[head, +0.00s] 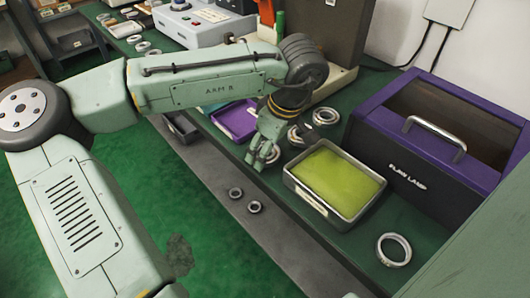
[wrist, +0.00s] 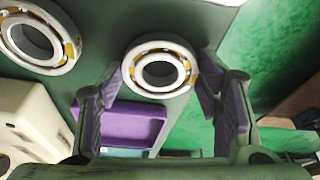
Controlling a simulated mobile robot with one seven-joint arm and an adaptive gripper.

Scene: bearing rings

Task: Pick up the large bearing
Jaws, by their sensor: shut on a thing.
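A silver bearing with an orange-brown cage (wrist: 135,71) sits between the two purple-padded fingers of my gripper (wrist: 158,75) in the wrist view. My gripper is shut on it. In the head view my gripper (head: 262,152) is low at the front edge of the green bench, left of the tray with a yellow-green surface. The held ring (head: 273,153) shows only partly there. Whether it touches the bench is hard to tell. The biggest-looking bearing in the head view (head: 394,236) lies at the right front of the bench, apart from my gripper.
Another bearing (head: 326,123) lies behind the tray (head: 322,207), with one more beside my gripper (head: 294,143). A purple bin (head: 221,116) is to the left. The purple flaw lamp box (head: 400,180) blocks the right. Two small rings (head: 255,212) lie on the grey strip below.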

